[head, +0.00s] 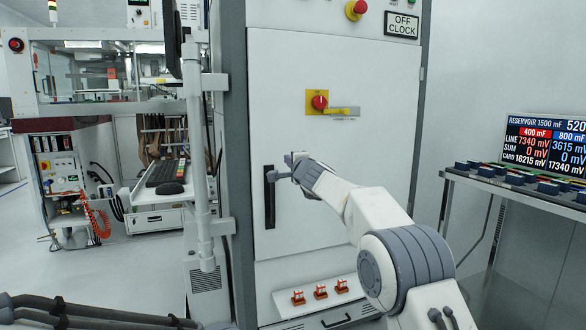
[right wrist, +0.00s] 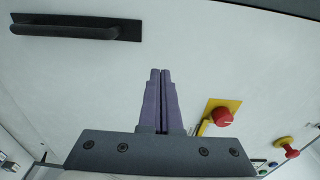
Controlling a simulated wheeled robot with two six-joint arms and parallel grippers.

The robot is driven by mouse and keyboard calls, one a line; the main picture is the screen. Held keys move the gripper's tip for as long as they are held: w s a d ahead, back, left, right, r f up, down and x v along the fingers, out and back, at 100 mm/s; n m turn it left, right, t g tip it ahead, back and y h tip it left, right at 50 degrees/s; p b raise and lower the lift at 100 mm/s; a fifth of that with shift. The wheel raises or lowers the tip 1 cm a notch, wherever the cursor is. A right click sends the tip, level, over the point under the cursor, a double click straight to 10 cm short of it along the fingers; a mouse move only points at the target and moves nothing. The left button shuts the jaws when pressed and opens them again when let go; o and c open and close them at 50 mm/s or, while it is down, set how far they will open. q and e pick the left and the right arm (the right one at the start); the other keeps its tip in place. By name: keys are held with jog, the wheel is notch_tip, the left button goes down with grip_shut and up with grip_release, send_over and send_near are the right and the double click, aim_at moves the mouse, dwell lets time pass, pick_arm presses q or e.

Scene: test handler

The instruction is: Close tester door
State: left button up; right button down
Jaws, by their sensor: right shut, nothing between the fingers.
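The tester door (head: 335,75) is a tall white panel on the grey-framed cabinet. It looks flush with the frame in the head view, though I cannot tell whether it is latched. A black vertical handle (head: 270,197) is on its left side; the handle also shows at top left in the right wrist view (right wrist: 75,30). My right gripper (head: 288,168) is in front of the door, near the handle's upper end. Its fingers (right wrist: 160,75) are shut together, empty and apart from the handle. Whether the fingertips touch the panel is unclear. My left gripper is not in view.
A red knob on a yellow plate (head: 318,103) and a red emergency button (head: 356,9) are on the cabinet. Red parts (head: 320,291) sit on a shelf below the door. A table with a display (head: 545,145) is at right. Open floor lies left.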

jog(key=s+a+b, duration=0.3)
jog(key=s+a, duration=0.3)
jog(key=a, duration=0.2)
jog(key=shift+b, duration=0.4)
jog(key=shift+a, duration=0.1)
